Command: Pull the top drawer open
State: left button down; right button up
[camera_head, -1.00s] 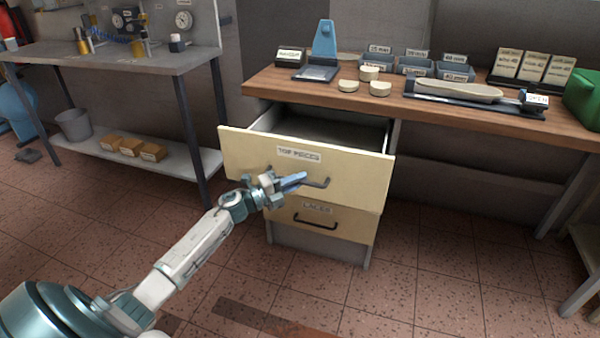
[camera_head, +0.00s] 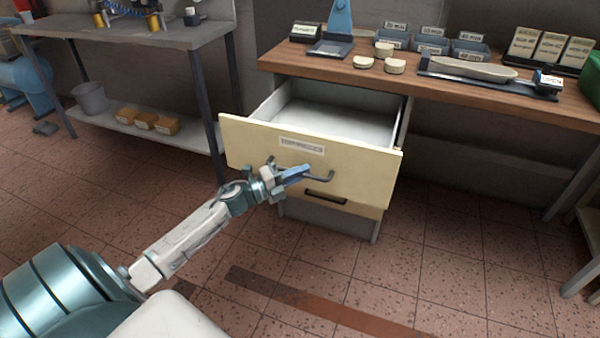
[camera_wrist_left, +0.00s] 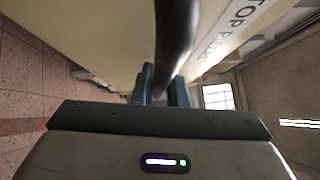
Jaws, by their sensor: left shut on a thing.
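The top drawer (camera_head: 350,168) has a cream front with a "TOP PIECES" label and stands well open under the wooden bench. Its pale inside looks empty where it shows. My left gripper (camera_head: 297,173) is at the drawer's front, shut on its dark bar handle (camera_head: 325,178). In the left wrist view the handle (camera_wrist_left: 176,35) runs down between the blue fingers (camera_wrist_left: 160,85), close to the drawer front (camera_wrist_left: 110,40). My right gripper is not in view.
The bench top (camera_head: 400,92) holds trays, round pale pieces and a shoe last (camera_head: 473,67). A grey side table (camera_head: 140,35) stands at left. The tiled floor before the drawers is clear.

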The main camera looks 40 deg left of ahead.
pick_arm(q)
jog(key=c, duration=1.5)
grip_release()
jog(key=shift+o, duration=0.2)
jog(key=shift+s+a+f, duration=0.15)
jog(key=shift+s+a, duration=0.15)
jog(key=shift+s, duration=0.1)
jog(key=v, duration=1)
jog(key=shift+p, duration=0.35)
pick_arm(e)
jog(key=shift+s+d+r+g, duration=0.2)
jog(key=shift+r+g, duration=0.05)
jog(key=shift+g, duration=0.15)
pick_arm(q)
jog(key=shift+d, duration=0.15)
